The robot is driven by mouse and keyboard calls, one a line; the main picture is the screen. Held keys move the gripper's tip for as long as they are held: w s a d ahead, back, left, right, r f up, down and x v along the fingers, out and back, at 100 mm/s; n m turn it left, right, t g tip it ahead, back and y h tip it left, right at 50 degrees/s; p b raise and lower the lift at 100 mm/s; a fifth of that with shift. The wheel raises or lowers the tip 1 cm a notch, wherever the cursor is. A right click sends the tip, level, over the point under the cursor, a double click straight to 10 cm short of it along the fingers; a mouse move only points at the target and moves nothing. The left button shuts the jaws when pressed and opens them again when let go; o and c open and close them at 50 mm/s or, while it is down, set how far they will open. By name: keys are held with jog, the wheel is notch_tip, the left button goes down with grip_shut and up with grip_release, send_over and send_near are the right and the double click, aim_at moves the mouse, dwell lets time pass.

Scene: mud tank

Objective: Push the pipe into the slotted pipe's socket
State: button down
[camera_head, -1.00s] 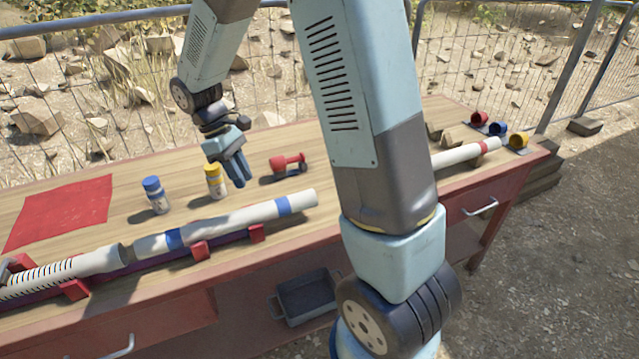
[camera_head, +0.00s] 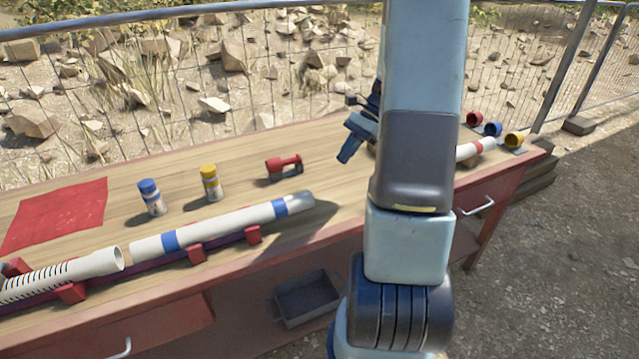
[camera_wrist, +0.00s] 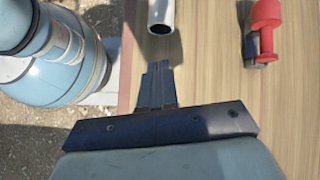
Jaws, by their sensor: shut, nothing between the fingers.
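The white pipe (camera_head: 225,223) with two blue bands lies in red cradles along the front of the bench. The slotted pipe (camera_head: 45,281) lies to its left in line with it, with its open socket (camera_head: 117,258) facing the pipe. A small gap shows between the pipe's left end and the socket. My gripper (camera_head: 344,158) is shut and empty, above the bench beyond the pipe's right end and partly hidden by my arm. In the wrist view my shut fingers (camera_wrist: 157,68) point toward the pipe's open end (camera_wrist: 162,20), apart from it.
A red sheet (camera_head: 58,213) lies at left. Another pipe (camera_head: 466,152) and coloured rings (camera_head: 493,129) are at right. A grey tray (camera_head: 308,300) sits below.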

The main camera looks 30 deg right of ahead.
jog(key=a+f, duration=0.1)
jog(key=f, duration=0.1)
jog(key=a+f+m, duration=0.1)
jog(key=a+f, duration=0.1)
jog(key=a+f+m+t, duration=0.1)
jog(key=f, duration=0.2)
jog(key=shift+s+a, duration=0.15)
jog(key=shift+s, duration=0.05)
jog(key=shift+a, duration=1.15)
jog(key=shift+w+a, duration=0.1)
jog(key=shift+a, duration=0.7)
